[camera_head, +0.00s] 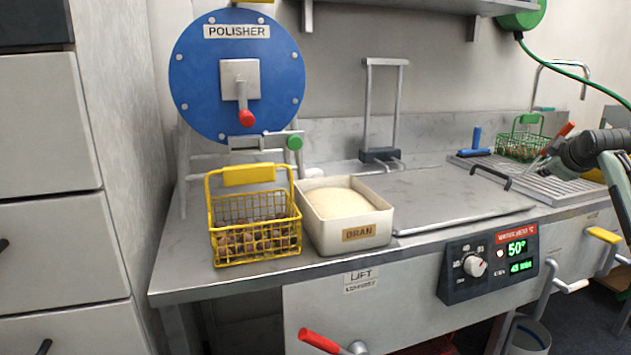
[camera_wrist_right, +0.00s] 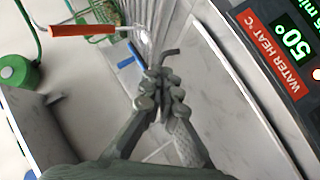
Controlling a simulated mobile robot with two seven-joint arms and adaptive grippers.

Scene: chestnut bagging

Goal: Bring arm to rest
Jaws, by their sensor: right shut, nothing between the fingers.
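My right arm comes in from the right edge in the head view. Its gripper (camera_head: 530,171) is over the ribbed drainboard at the right end of the counter. In the right wrist view, the gripper (camera_wrist_right: 160,80) has its fingers together with nothing between them. A dark bent handle of the counter lid (camera_wrist_right: 170,53) shows just beyond the fingertips; I cannot tell the gap between them. The same handle (camera_head: 491,176) is left of the gripper in the head view. My left gripper is not in view.
A yellow basket of chestnuts (camera_head: 228,212) and a bran tub (camera_head: 350,243) stand at the counter's left. A green basket (camera_head: 520,140), a blue brush (camera_head: 476,142) and a red-handled item (camera_head: 567,129) are near my right gripper. The flat lid (camera_head: 440,200) is clear.

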